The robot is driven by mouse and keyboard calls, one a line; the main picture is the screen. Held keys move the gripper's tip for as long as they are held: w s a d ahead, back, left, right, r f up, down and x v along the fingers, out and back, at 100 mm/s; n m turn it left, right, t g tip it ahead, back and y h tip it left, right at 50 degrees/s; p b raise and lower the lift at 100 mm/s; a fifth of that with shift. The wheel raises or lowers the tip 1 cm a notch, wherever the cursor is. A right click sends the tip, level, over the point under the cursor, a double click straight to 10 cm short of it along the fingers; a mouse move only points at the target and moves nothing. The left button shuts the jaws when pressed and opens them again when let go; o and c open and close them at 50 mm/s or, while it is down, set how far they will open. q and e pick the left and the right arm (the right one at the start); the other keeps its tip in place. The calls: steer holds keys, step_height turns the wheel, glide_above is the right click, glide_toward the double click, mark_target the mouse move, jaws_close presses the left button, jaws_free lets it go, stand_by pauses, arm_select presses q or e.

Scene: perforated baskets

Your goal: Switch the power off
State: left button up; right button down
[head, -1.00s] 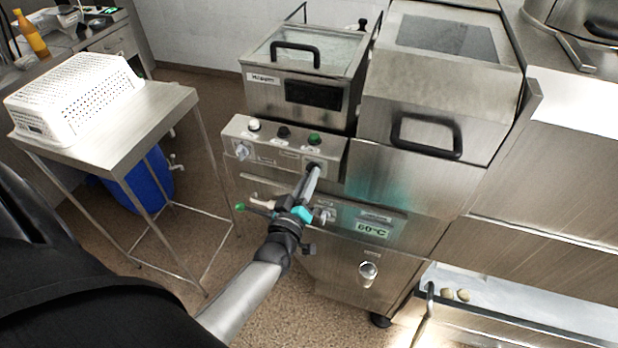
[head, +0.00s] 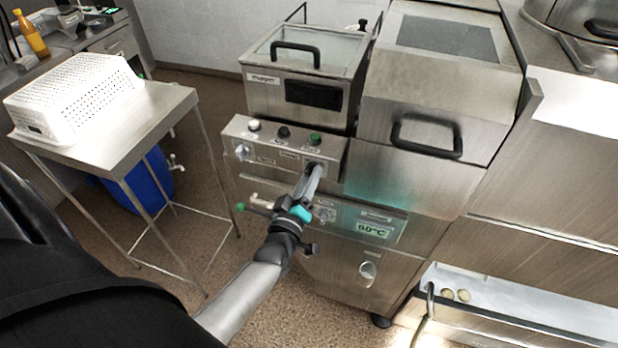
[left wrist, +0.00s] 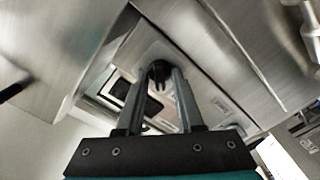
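The steel control panel (head: 268,141) sits on the front of the machine with the glass lid. Its top has a white button (head: 254,125), a black button (head: 284,131) and a green button (head: 315,139). Its front has a silver knob (head: 242,152) at left and a dark knob at right, mostly hidden by my left gripper (head: 314,169). In the left wrist view, the dark knob (left wrist: 158,70) lies between my two separated fingertips (left wrist: 160,78). I cannot tell whether they press on it. My right gripper is not in view.
A display reading about 60°C (head: 374,231) is below right of my gripper. A closed steel lid with a black handle (head: 427,137) stands at right. A white perforated basket (head: 75,98) sits on a steel side table (head: 150,112) at left. Floor shows between.

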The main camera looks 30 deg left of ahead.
arm_select(q)
steer(key=shift+o, duration=0.5)
steer(key=v, duration=1.5)
steer(key=shift+b, duration=0.35)
steer(key=shift+s+d, duration=0.1)
steer(key=shift+d, duration=0.05)
steer(key=s+d+f+m+g+h+b, duration=0.2)
steer(key=f+m+b, duration=0.1)
steer(key=f, duration=0.7)
steer(key=s+d+f+m+g+h+b, duration=0.1)
steer(key=s+d+f+m+g+b, duration=0.15)
steer(key=f, duration=0.75)
steer(key=s+d+f+m+g+h+b, duration=0.2)
steer(key=f+g, duration=0.1)
steer(key=f, duration=0.8)
steer(key=s+a+f+m+g+y+b, duration=0.1)
steer(key=s+f+m+g+b, duration=0.5)
steer(key=s+f, duration=1.3)
steer(key=f+g, duration=0.1)
steer(key=g, duration=0.2)
steer(key=shift+s+a+m+b, duration=0.3)
steer(key=shift+m+b, duration=0.05)
